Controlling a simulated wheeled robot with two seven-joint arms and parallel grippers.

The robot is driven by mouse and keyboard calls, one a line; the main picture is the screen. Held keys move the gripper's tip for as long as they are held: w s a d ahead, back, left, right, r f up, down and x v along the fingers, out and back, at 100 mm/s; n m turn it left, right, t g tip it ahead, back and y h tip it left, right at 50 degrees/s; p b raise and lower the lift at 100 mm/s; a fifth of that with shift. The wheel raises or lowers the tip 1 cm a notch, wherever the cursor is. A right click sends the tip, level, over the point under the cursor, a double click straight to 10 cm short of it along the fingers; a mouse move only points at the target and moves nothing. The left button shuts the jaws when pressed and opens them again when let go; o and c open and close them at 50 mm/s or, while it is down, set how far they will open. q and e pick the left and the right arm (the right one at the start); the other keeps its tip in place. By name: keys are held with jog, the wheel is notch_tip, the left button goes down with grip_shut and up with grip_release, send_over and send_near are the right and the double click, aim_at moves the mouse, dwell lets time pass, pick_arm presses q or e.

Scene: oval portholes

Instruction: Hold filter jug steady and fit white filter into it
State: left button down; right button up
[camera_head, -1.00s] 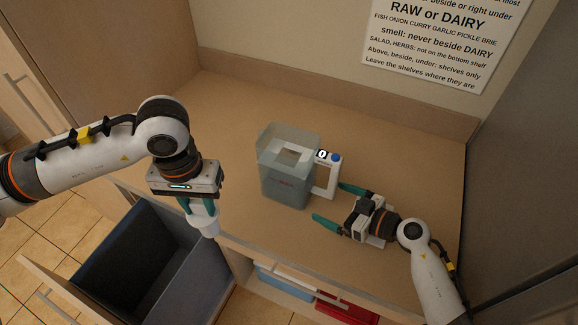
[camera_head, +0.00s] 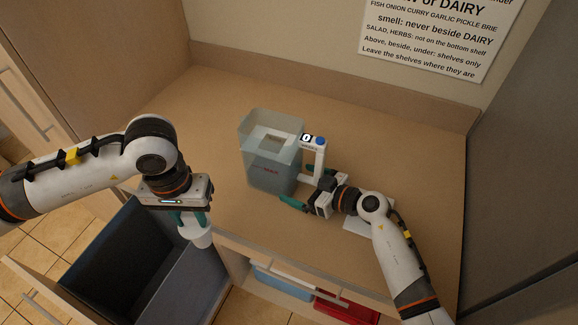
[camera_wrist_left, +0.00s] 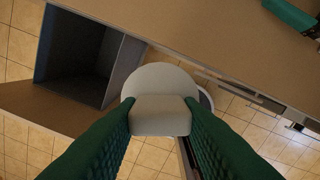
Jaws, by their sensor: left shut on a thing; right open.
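The filter jug (camera_head: 272,172), a clear bluish box with an open top and a square opening inside, stands upright on the counter. Its white handle (camera_head: 319,158) is on its right side, below a small "0" display and blue button. My left gripper (camera_head: 194,222) is shut on the white filter (camera_head: 201,238), left of the jug and past the counter's front edge. The filter also shows between the fingers in the left wrist view (camera_wrist_left: 160,95). My right gripper (camera_head: 308,190) is open at the lower handle, one finger in front of the jug; contact is unclear.
A large open drawer with a dark bin (camera_head: 150,262) lies below my left gripper. A shallower drawer holds a blue box (camera_head: 280,283) and a red one (camera_head: 345,310). A pale flat thing (camera_head: 360,227) lies under my right arm. The counter behind the jug is clear.

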pick_arm(q)
jog(key=shift+r, duration=0.15)
pick_arm(e)
jog(key=shift+w+a+f, duration=0.25)
jog(key=shift+w+a, duration=0.05)
jog(key=shift+a, duration=0.2)
jog(key=shift+c, duration=0.3)
jog(key=c, duration=0.8)
jog(key=shift+c, duration=1.2)
pick_arm(q)
jog(key=w+d+r+n, duration=0.1)
jog(key=w+d+r, duration=0.6)
jog(key=w+r, duration=0.35)
jog(key=w+d+r+n, duration=0.1)
jog(key=w+d+r, duration=0.5)
jog(key=w+r, duration=0.45)
jog(key=shift+w+f, duration=0.15)
jog(key=shift+f, duration=2.65)
